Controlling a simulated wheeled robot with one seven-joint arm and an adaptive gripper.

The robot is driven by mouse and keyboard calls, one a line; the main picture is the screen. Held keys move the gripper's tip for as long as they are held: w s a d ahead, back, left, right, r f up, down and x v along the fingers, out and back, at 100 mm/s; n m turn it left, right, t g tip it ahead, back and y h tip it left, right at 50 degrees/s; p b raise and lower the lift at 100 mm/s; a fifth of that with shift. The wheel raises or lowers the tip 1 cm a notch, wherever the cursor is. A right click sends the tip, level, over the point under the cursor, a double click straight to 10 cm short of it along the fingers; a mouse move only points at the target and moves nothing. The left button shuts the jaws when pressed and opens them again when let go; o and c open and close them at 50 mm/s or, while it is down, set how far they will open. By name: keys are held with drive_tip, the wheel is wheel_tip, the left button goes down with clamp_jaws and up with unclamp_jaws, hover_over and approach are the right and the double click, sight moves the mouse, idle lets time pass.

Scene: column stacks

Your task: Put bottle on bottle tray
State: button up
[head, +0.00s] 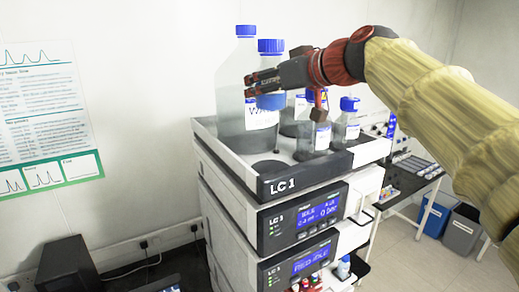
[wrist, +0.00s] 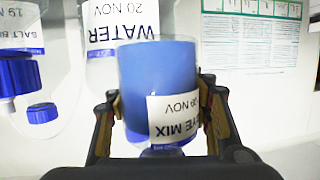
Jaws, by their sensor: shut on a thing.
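The bottle (head: 271,101) is clear with a blue cap, and blue liquid fills its lower part. It looks upright in the head view, raised above the tray floor. In the wrist view the dye mix bottle (wrist: 158,75) appears upside down, its label partly readable. My gripper (head: 251,84) is shut on its body, with one finger on each side in the wrist view (wrist: 160,95). The bottle tray (head: 325,166) is the dark-walled top of the LC 1 stack, below the bottle. A dark round patch shows on its floor under the bottle.
A tall water bottle (head: 231,100) stands close behind and left of the held bottle. Smaller blue-capped bottles (head: 347,128) stand on the tray's right part. The tray's front middle floor looks free. A side bench (head: 405,185) and bins (head: 461,235) are at the right.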

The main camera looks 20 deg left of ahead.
wheel_tip(320, 180, down, 14)
drive_tip(key=shift+s+d+f, duration=0.1)
drive_tip(key=shift+f, duration=0.1)
idle(0.4)
drive_tip(key=shift+f, duration=0.1)
drive_tip(key=o, duration=1.1)
drive_tip(key=shift+f, duration=0.1)
drive_tip(key=o, duration=0.3)
drive_tip(key=shift+o, duration=0.2)
drive_tip(key=shift+s+d+r, duration=0.1)
drive_tip(key=shift+d+r, duration=0.1)
drive_tip(key=shift+r, duration=0.1)
drive_tip(key=b+v, duration=0.3)
drive_tip(key=v, duration=0.8)
drive_tip(key=shift+s+d, duration=0.15)
drive_tip(key=shift+d, duration=0.05)
